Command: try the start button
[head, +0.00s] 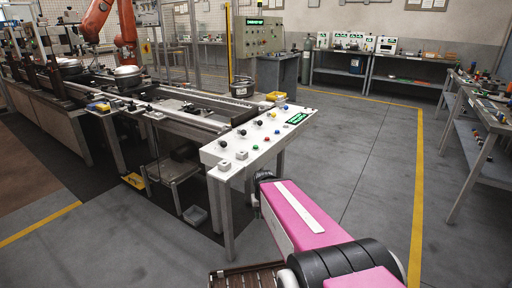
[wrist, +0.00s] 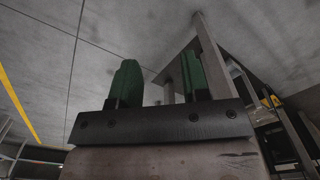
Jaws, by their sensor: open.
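A white control console (head: 228,152) stands in the middle of the head view, with black joystick knobs and small coloured buttons on its top. Among them are a green button (head: 253,139), a red button (head: 265,138) and a blue button (head: 277,132). Their labels are too small to read, so I cannot tell which is the start button. My gripper (wrist: 160,85) shows in the wrist view with two green fingers apart and nothing between them. No button shows in the wrist view.
A small green display (head: 297,118) sits at the console's right edge. A conveyor line (head: 185,112) runs behind it. A workbench (head: 480,150) stands along the right. The grey floor (head: 350,140) between console and bench is clear. A table leg (wrist: 211,50) is close beyond my fingers.

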